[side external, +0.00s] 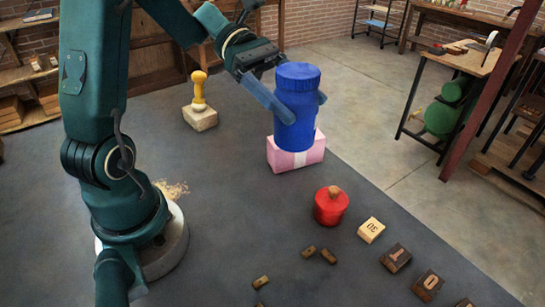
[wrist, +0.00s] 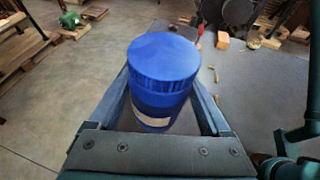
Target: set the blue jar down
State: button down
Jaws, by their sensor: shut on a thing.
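The blue jar (side external: 298,108) has a ridged lid and stands upright between the fingers of my gripper (side external: 294,104). My gripper is shut on the jar's sides. In the side view the jar's lower end overlaps a pink block with a white band (side external: 312,158); I cannot tell whether it touches the block or hangs in front of or above it. In the wrist view the jar (wrist: 163,75) fills the space between the fingers, with a pale label on its side. The jar's underside is hidden.
A yellow-handled stamp on a pale block (side external: 200,112) stands at the back left. A red pot with a wooden knob (side external: 331,205), a pale numbered block (side external: 371,230) and dark lettered blocks (side external: 396,258) line the right edge. Small brass pieces (side external: 308,251) lie in front. The middle table is clear.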

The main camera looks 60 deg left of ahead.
jog(key=shift+a+n+t+y, duration=1.1)
jog(key=shift+a+n+t, duration=1.3)
jog(key=shift+t, duration=0.3)
jog(key=s+d+f+m+g+h, duration=0.1)
jog(key=s+d+f+m+g, duration=0.15)
jog(key=s+m+g, duration=0.3)
jog(key=s+d+f+m+g+h, duration=0.1)
jog(key=s+f+m+g, duration=0.35)
jog(key=g, duration=0.25)
jog(key=s+a+f+m+g+y, duration=0.2)
jog(key=s+a+m+g+y, duration=0.3)
jog(key=m+g, duration=0.4)
jog(key=s+a+r+m+t+y, duration=0.3)
jog(key=s+a+m+y, duration=0.3)
jog(key=a+m+y, duration=0.35)
jog(key=s+a+r+m+t+y, duration=0.25)
jog(key=s+a+m+y, duration=0.25)
jog(key=a+m+y, duration=0.4)
jog(key=shift+t+y, duration=0.4)
jog(key=shift+y, duration=0.15)
jog(key=shift+w+d+f, duration=0.1)
jog(key=shift+w+f, duration=1.7)
jog(key=shift+w, duration=0.2)
jog(key=shift+w+d+f, duration=0.1)
jog(key=shift+w+f, duration=1.65)
jog(key=shift+w, duration=0.2)
jog(key=shift+w+f, duration=1.8)
jog(key=shift+w, duration=0.2)
